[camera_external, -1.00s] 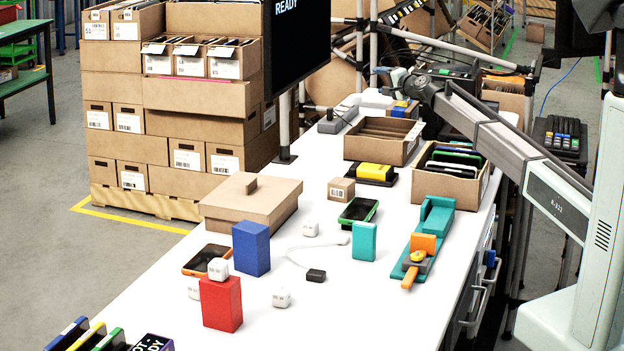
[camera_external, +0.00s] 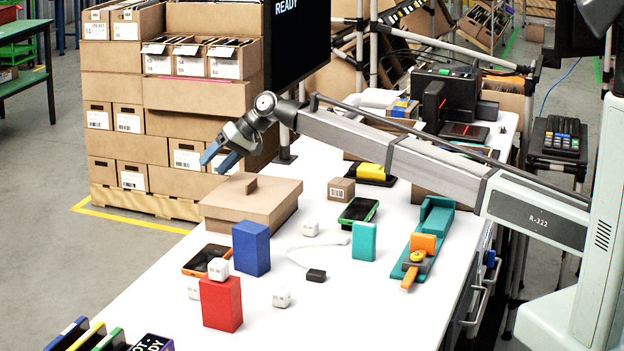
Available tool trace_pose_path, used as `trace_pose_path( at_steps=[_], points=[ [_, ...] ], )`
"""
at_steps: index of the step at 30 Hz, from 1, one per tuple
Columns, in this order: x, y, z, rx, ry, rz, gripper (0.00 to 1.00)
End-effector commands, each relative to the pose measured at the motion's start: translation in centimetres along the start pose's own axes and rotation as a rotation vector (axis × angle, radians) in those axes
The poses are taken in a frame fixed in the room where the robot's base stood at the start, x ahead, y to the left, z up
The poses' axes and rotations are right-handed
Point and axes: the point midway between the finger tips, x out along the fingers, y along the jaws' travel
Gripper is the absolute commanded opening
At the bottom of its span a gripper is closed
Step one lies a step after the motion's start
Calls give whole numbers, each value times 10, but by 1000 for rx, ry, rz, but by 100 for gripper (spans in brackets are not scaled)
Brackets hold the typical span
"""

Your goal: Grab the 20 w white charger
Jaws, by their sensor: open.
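Several small white charger cubes lie on the white table. One white charger (camera_external: 310,229) is near the lidded carton, one (camera_external: 282,298) is to the right of the red block, and one (camera_external: 194,288) is partly hidden left of the red block. Another (camera_external: 218,268) shows at the red block's top edge; I cannot tell if it rests on it or behind it. The wattage print is too small to read. My gripper (camera_external: 217,162), with blue fingertips, is open and empty, in the air above and behind the lidded carton, apart from all chargers.
A lidded carton (camera_external: 245,206), blue block (camera_external: 251,248), red block (camera_external: 221,304) and teal block (camera_external: 364,241) stand on the table (camera_external: 350,310). Phones (camera_external: 358,212) (camera_external: 207,260) and a black plug with cable (camera_external: 316,276) lie among them. The front right of the table is clear.

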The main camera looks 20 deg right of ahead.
Motion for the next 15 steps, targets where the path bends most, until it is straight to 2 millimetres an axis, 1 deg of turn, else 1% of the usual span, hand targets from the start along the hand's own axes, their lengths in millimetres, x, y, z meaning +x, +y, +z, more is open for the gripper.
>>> trace_pose_path(
  at_steps=[1, 2, 3, 5, 6, 8, 9, 11, 15],
  points=[
    [7, -24, 18, -28, -42, 18, 66],
    [9, -35, 27, -43, -66, 32, 66],
    [13, -51, 41, -64, -100, 51, 66],
    [17, -74, 63, -95, -149, 83, 66],
    [20, -90, 78, -115, -183, 106, 66],
    [22, -113, 101, -148, -233, 144, 66],
    [22, -128, 117, -169, -264, 170, 66],
    [22, -151, 141, -200, -310, 213, 66],
    [18, -199, 197, -267, -404, 315, 66]
  ],
)
